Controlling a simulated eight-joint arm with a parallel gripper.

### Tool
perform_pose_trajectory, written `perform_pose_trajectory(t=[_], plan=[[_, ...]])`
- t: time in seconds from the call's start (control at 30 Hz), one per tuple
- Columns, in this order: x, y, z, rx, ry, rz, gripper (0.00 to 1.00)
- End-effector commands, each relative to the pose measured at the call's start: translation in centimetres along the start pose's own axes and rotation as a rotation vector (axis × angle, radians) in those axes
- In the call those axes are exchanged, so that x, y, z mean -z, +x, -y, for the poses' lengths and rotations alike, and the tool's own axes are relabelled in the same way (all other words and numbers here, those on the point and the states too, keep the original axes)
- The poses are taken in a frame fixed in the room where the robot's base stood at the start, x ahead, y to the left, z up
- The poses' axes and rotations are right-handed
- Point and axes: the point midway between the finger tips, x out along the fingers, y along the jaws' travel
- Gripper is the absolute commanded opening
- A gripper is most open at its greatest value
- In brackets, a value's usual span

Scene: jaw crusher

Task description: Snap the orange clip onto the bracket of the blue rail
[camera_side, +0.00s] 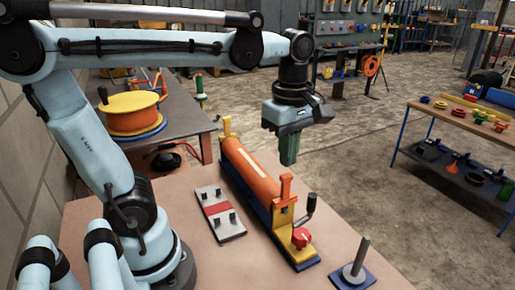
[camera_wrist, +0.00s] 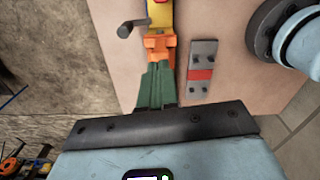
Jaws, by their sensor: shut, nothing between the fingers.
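A long blue rail (camera_side: 257,203) lies on the tan tabletop, with yellow end pieces (camera_side: 284,227). A long orange part (camera_side: 251,172) lies along its top, with an upright orange tab (camera_side: 286,187) at the near end. Which orange part is the clip, and whether it is snapped on, I cannot tell. My gripper (camera_side: 289,163) has green fingers pointing down, shut and empty, above and beside the rail. In the wrist view my gripper (camera_wrist: 157,66) shows just in front of an orange piece (camera_wrist: 160,46) and hides what is behind.
A grey plate with a red band (camera_side: 217,209) and short pegs lies left of the rail. A black crank (camera_side: 310,205) and red knob (camera_side: 300,237) stick out at the near end. A blue plate with an upright grey peg (camera_side: 355,270) stands at the front right edge.

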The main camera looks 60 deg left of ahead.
Motion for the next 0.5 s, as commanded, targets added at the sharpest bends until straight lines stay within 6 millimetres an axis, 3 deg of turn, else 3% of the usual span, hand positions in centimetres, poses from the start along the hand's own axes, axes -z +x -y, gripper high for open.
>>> perform_pose_trajectory(t=[0.2, 0.5], plan=[[0.0, 1.7, 0.0, 0.000, 0.001, 0.000, 0.00], [0.0, 2.2, 0.0, 0.000, 0.001, 0.000, 0.00]])
